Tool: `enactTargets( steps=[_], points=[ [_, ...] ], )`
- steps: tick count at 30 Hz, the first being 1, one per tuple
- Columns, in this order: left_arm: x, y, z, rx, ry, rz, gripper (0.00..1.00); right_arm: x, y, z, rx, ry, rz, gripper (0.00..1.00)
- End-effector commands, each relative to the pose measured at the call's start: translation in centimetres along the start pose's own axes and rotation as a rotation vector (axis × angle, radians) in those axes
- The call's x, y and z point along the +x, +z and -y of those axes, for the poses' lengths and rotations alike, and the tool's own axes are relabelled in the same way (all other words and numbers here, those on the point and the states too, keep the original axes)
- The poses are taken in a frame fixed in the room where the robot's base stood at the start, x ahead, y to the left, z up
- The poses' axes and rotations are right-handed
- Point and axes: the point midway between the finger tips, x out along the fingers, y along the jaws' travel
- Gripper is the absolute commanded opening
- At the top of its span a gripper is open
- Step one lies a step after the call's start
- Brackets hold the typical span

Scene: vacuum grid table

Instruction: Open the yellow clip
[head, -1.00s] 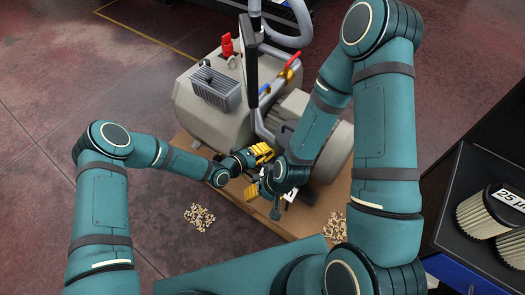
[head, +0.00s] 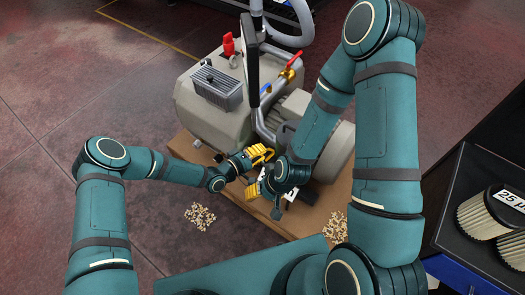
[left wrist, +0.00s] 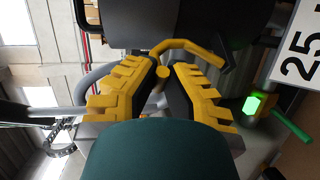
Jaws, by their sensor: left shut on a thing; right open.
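The yellow clip (left wrist: 188,47) shows in the left wrist view as a bent yellow bar with a round stub between my fingers. My left gripper (left wrist: 162,78) has its yellow toothed fingers closed on the clip, with the bar reaching past the fingertips. In the head view my left gripper (head: 260,154) is beside the pump's pipework, and the clip is hard to tell from the yellow fingers there. My right gripper (head: 256,190) is just below it, open, with yellow fingers partly hidden by its own wrist.
The grey pump (head: 212,115) stands on a brown board (head: 290,222), with a red-handled valve (head: 292,66) on its pipe. Wood-chip-like piles (head: 199,215) lie nearby. Ribbed filters (head: 485,222) sit at the right. A green lever (left wrist: 290,125) shows in the left wrist view.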

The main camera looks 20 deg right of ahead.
Motion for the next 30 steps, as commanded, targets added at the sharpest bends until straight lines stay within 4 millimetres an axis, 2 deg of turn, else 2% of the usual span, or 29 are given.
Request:
enactTargets(
  steps=[16, 30],
  points=[
    [-2.0, -1.1, 1.7, -0.137, 0.338, -0.006, 0.0, 0.0, 0.0, 0.0, 0.0, 0.0, 0.0, 0.59],
    [-2.4, -1.4, 2.1, -0.169, 0.417, -0.007, 0.0, 0.0, 0.0, 0.0, 0.0, 0.0, 0.0, 0.59]
  ],
)
